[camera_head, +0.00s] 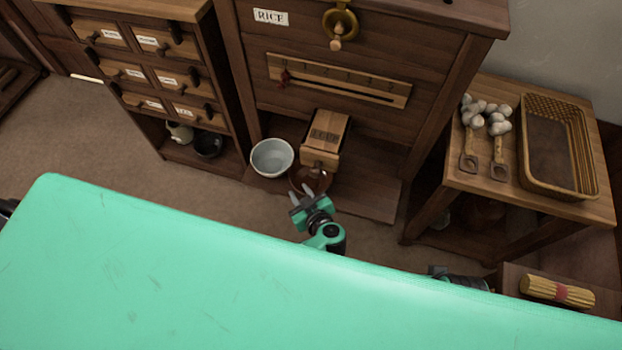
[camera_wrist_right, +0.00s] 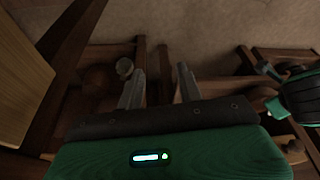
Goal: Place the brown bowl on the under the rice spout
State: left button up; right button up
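My left gripper (camera_head: 301,190) is at the bowl's near left side in the head view. Its two grey fingers are spread apart and overlap the bowl's edge in the picture; whether they touch it I cannot tell. The gripper hides part of the bowl. My right gripper (camera_wrist_right: 160,85) is open and empty in the right wrist view, with its fingers well apart.
A pale bowl (camera_head: 272,158) stands just left of the spout. A drawer cabinet (camera_head: 160,60) is at the left. A side table (camera_head: 455,178) at the right holds a basket (camera_head: 590,170), garlic (camera_head: 475,112) and two scoops. A yellow bundle (camera_head: 557,291) lies at lower right.

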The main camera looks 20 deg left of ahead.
aim_at(294, 186)
pick_arm(q)
jog(key=x, duration=0.4)
jog(key=shift+a+f+b, duration=0.1)
jog(key=shift+a+b, duration=0.1)
jog(key=shift+b, duration=0.1)
jog(key=c, duration=0.5)
grip_shut()
pick_arm(e)
jog(key=shift+v, duration=0.9)
jog(key=shift+w+d+r, duration=0.1)
jog(key=shift+w, duration=0.05)
